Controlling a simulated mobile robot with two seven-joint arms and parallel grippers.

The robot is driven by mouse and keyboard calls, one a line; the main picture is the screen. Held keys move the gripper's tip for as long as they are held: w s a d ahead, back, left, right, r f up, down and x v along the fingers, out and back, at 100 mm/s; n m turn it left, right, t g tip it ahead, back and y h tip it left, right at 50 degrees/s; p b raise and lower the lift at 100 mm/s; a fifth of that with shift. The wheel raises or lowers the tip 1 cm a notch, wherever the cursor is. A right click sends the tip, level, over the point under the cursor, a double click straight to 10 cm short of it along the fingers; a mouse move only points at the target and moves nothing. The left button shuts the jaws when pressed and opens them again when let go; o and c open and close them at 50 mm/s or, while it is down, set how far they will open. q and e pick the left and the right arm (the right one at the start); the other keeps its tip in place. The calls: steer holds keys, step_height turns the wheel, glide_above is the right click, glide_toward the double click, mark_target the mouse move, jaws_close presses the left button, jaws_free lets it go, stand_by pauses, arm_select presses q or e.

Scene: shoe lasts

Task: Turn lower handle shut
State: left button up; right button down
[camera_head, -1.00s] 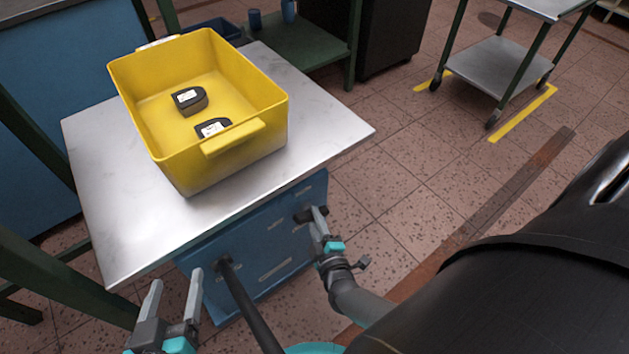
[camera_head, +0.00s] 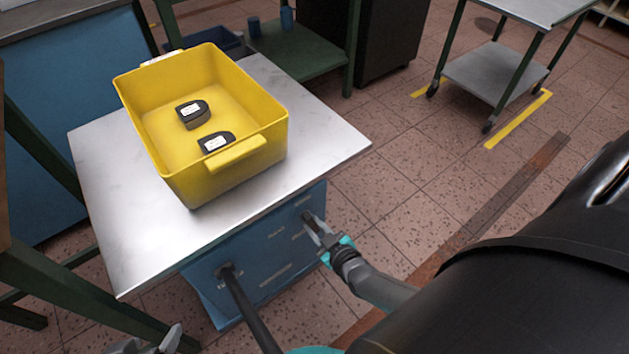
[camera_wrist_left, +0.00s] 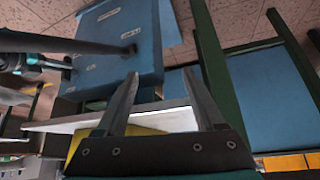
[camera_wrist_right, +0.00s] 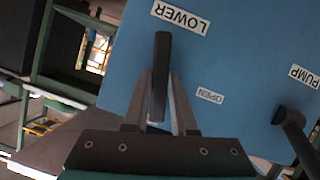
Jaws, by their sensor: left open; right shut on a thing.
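The lower handle (camera_wrist_right: 160,75) is a short black bar on the blue cabinet front, beside an upside-down LOWER label (camera_wrist_right: 181,18) in the right wrist view. An OPEN label (camera_wrist_right: 210,95) sits to its right there. My right gripper (camera_wrist_right: 160,80) is shut on the handle, one finger on each side; the bar lies along the fingers. In the head view the right gripper (camera_head: 312,225) is at the cabinet's right side and mostly covers the handle (camera_head: 306,216). My left gripper (camera_head: 150,342) is open and empty at the bottom edge; its spread fingers (camera_wrist_left: 160,85) show in the left wrist view.
A black pump lever (camera_head: 245,305) projects from the cabinet between my grippers. Above is a metal tabletop (camera_head: 120,215) with a yellow bin (camera_head: 225,165) holding two dark shoe lasts. A green frame (camera_head: 60,295) stands at left.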

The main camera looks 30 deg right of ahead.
steer(key=shift+m+y, duration=0.3)
steer(key=shift+m, duration=0.2)
arm_select(q)
steer(key=shift+w+d+f+t+h+b, duration=0.2)
steer(key=shift+w+d+t+h+b, duration=0.1)
steer(key=shift+w+d+t, duration=0.4)
arm_select(e)
steer(key=shift+m+y, duration=0.5)
steer(key=shift+m, duration=0.1)
arm_select(q)
steer(key=shift+s+d, duration=0.1)
arm_select(e)
steer(key=c, duration=0.7)
jaws_free()
